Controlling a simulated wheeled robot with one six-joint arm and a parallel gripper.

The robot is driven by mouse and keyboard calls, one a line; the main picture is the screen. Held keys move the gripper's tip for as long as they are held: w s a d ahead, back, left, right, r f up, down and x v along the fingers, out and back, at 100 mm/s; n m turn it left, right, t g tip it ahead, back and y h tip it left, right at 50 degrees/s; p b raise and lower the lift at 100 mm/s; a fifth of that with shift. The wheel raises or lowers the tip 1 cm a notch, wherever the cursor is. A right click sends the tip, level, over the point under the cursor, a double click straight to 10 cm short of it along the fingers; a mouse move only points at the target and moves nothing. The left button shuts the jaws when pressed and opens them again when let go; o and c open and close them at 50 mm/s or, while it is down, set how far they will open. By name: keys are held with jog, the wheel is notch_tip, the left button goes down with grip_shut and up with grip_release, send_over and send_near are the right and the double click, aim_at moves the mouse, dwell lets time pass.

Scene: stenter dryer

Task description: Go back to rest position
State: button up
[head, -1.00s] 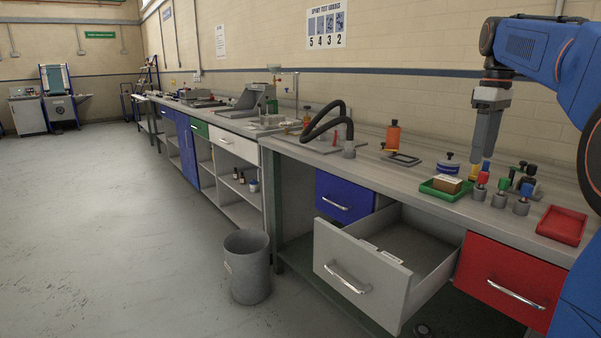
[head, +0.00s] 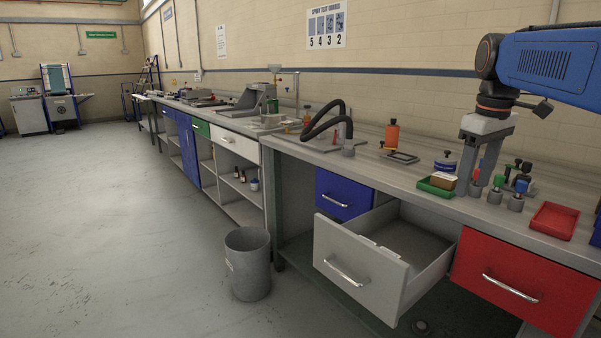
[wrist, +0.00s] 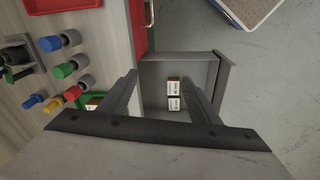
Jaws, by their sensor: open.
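My gripper (head: 478,186) hangs pointing down over the bench's right part in the head view. Its fingertips show in front of the green tray and the coloured-top pegs. In the wrist view my gripper (wrist: 162,76) has its two fingers apart with nothing held between them. The grey drawer (head: 352,272) stands pulled open below the bench front. In the wrist view the open drawer (wrist: 200,68) lies below and beyond the fingers, with two small white labelled items (wrist: 173,95) inside.
The bench (head: 400,180) holds a green tray (head: 432,190), a red tray (head: 554,221) and several pegs. A closed red drawer (head: 515,285) and a closed blue drawer (head: 340,195) flank the open one. A grey bin (head: 249,265) stands on the floor, which is clear at left.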

jog(key=s+a+f+m+t, duration=0.1)
jog(key=s+a+f, duration=0.3)
jog(key=s+f, duration=0.7)
jog(key=s+a+f+m+t, duration=0.2)
jog(key=s+a+f+m, duration=0.2)
jog(key=s+f, duration=0.7)
notch_tip(320, 180, down, 2)
jog(key=shift+s+a+f, duration=0.15)
jog(key=shift+a+f, duration=0.05)
jog(key=shift+a, duration=0.5)
